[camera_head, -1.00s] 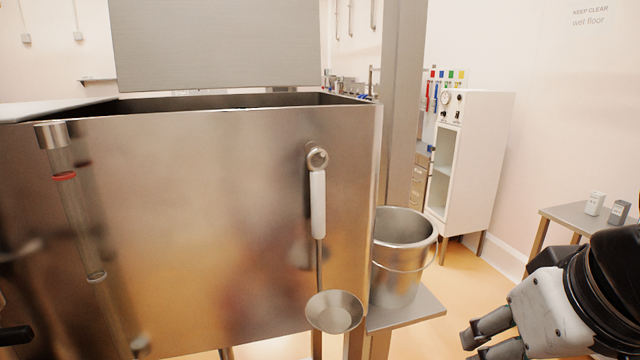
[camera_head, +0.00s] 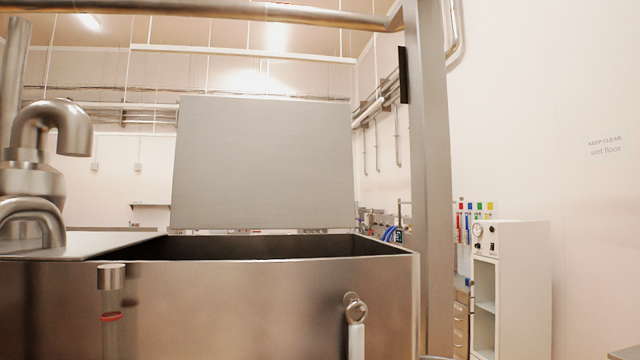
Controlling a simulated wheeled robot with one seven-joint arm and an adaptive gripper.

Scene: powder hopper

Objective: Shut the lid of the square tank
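The square tank (camera_head: 240,310) is a brushed steel box filling the lower left and middle of the head view. Its lid (camera_head: 265,160) is a flat grey panel that stands upright along the back edge of the opening. The lid is open, and the dark inside of the tank (camera_head: 270,246) shows in front of it. A fixed flat cover (camera_head: 85,243) lies over the left part of the top. My gripper is out of the picture.
A steel post (camera_head: 430,180) rises at the tank's right corner. A horizontal pipe (camera_head: 200,10) crosses overhead, and curved pipework (camera_head: 45,160) stands on the left. A white cabinet (camera_head: 510,285) stands at right.

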